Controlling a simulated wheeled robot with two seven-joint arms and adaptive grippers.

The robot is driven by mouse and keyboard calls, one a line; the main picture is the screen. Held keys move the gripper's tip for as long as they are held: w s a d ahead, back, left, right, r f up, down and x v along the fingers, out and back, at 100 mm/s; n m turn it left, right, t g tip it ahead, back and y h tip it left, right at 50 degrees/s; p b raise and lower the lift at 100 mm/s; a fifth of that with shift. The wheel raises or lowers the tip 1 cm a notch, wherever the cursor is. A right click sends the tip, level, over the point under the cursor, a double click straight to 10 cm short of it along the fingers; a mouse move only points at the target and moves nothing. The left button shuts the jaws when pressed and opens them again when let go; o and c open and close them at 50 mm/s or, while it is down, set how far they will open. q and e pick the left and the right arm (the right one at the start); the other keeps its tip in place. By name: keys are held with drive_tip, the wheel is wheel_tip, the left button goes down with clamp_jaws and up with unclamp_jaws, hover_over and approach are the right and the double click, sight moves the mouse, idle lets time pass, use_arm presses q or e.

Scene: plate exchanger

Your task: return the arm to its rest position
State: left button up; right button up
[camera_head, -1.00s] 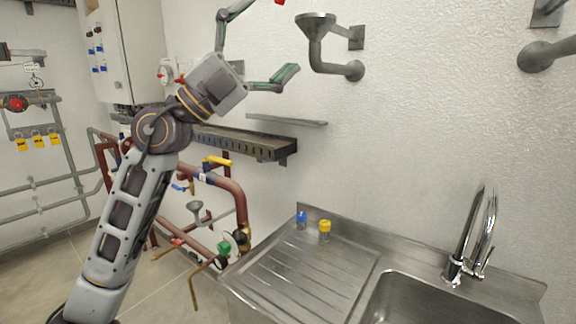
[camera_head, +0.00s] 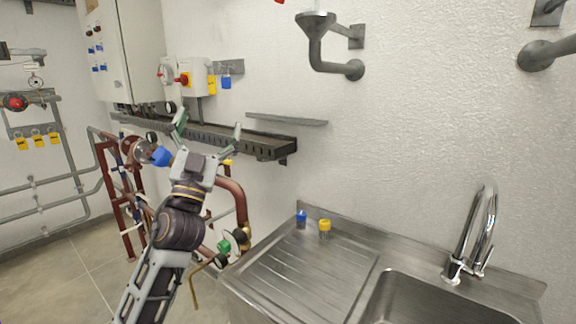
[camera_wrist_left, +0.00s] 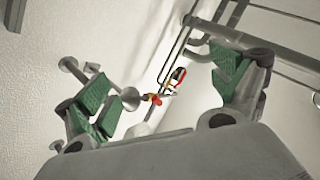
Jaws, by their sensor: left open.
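My left gripper (camera_head: 208,128) is in the head view at left of centre, pointing up in front of the dark slotted wall rail. Its two fingers with green pads are spread wide with nothing between them. In the left wrist view the open fingers (camera_wrist_left: 165,100) also show, with pale wall and pipework beyond them. My left arm rises from the lower left of the head view. My right gripper is not in either view.
A steel sink unit (camera_head: 300,285) with a tap (camera_head: 470,240) stands at right. A blue cap (camera_head: 301,217) and a yellow cap (camera_head: 325,225) stand at its back edge. Red pipes (camera_head: 236,195) run behind my left arm. A wall rail (camera_head: 270,146) and a grey funnel pipe (camera_head: 316,45) project nearby.

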use_arm(q)
drive_tip(key=a+f+n+g+y, duration=0.3)
drive_tip(key=f, duration=0.8)
drive_tip(key=a+f+n+g+y, duration=0.2)
drive_tip(key=a+f+g+y, duration=0.15)
drive_tip(key=f, duration=0.65)
drive_tip(key=a+f+n+g+y, duration=0.2)
drive_tip(key=f+n+g, duration=0.15)
drive_tip(key=f, duration=0.75)
drive_tip(key=s+d+f+m+g+h, duration=0.3)
drive_tip(key=s+f+g, duration=1)
drive_tip(key=s+f, duration=1.45)
wheel_tip(320, 180, down, 34)
drive_tip(key=s+a+g, duration=0.1)
drive_tip(key=s, duration=0.1)
drive_tip(key=s+a+f, duration=0.2)
drive_tip(key=s+f, duration=0.4)
drive_tip(key=f, duration=0.3)
drive_tip(key=s+r+g+p, duration=0.1)
drive_tip(key=s+r+p, duration=1.4)
drive_tip(key=p, duration=0.9)
drive_tip(key=shift+s+a+r+g+p, duration=0.3)
drive_tip(key=shift+s+a+g, duration=0.15)
drive_tip(key=shift+s, duration=0.4)
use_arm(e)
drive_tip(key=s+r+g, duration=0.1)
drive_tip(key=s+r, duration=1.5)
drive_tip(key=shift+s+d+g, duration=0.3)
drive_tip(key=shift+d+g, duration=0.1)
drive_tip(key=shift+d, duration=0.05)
